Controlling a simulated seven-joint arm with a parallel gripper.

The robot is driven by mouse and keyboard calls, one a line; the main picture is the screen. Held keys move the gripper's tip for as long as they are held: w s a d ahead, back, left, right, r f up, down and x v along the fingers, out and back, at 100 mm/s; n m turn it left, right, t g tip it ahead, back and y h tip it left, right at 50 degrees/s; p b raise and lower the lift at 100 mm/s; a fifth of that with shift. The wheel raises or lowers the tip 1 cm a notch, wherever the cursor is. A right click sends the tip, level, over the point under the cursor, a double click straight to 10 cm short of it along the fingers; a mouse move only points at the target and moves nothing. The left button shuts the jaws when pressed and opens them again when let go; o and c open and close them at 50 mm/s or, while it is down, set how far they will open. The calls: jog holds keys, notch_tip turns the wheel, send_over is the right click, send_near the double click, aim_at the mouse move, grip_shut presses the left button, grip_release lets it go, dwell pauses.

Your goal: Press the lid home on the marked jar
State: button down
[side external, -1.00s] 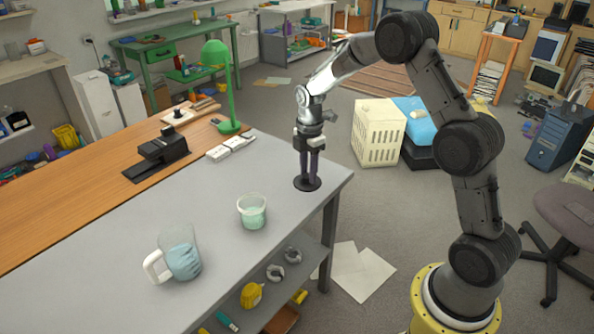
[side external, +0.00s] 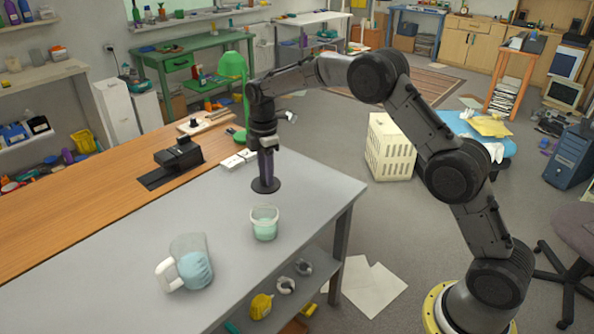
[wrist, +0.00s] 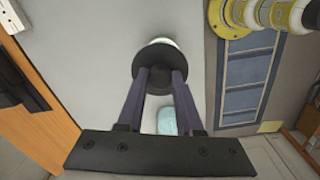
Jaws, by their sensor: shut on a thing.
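My gripper (side external: 266,178) is shut on a dark round lid (side external: 266,186), held flat at its fingertips. The lid also shows in the wrist view (wrist: 160,65). A clear jar (side external: 264,224) with pale green contents stands upright on the grey table, nearer the camera in the side view. The lid looks apart from it there. In the wrist view a pale rounded thing, likely the jar (wrist: 168,42), is mostly hidden behind the lid. No mark on the jar can be made out.
The grey table (side external: 120,275) is clear around the jar.

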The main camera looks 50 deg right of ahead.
jog(key=shift+a+f, duration=0.45)
jog(key=shift+a, duration=0.25)
jog(key=shift+f, duration=3.15)
jog(key=shift+f, duration=0.15)
jog(key=shift+c, duration=2.4)
grip_release()
jog(key=shift+o, duration=0.2)
jog(key=o, duration=0.4)
jog(key=shift+o, duration=0.2)
